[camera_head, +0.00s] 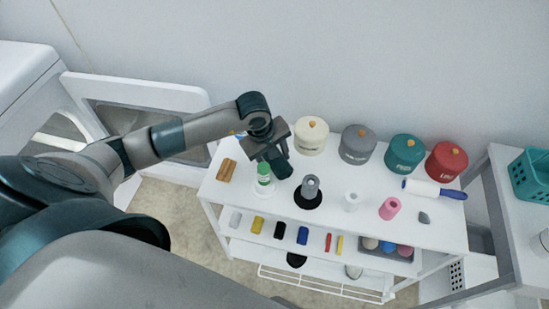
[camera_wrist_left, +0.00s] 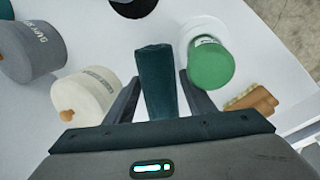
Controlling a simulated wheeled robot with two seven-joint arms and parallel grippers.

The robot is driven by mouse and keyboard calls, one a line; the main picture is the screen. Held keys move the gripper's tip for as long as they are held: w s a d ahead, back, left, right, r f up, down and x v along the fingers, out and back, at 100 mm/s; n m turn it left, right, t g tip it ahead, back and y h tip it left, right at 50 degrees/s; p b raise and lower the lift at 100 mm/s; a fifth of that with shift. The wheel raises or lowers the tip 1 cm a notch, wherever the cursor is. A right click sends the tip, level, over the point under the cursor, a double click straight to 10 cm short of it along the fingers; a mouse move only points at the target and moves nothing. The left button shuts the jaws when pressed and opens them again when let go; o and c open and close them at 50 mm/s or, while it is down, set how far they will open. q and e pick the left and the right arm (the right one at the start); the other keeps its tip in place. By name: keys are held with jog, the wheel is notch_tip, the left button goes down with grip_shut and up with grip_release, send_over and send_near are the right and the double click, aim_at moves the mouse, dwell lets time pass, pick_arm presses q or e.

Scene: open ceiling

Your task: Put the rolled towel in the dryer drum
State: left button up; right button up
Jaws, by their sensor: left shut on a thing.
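My left gripper (camera_head: 274,156) is above the back left part of the white shelf top. In the left wrist view its fingers (camera_wrist_left: 161,95) are shut on a dark teal rolled towel (camera_wrist_left: 158,72), which stands up between them. In the head view the towel is hard to tell from the dark gripper. The dryer (camera_head: 22,75) is the white machine at the far left. Its door (camera_head: 150,93) stands open towards the shelf. The round drum opening (camera_head: 62,132) is partly hidden by my left arm. My right gripper is not in view.
A green-topped white container (camera_wrist_left: 210,62) is close beside the towel, with a wooden brush (camera_wrist_left: 250,104) beyond. Canisters, including a cream one (camera_head: 311,136), line the back of the shelf (camera_head: 335,222). A lint roller (camera_head: 434,189) lies at the right.

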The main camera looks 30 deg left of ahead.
pick_arm(q)
jog(key=o, duration=0.8)
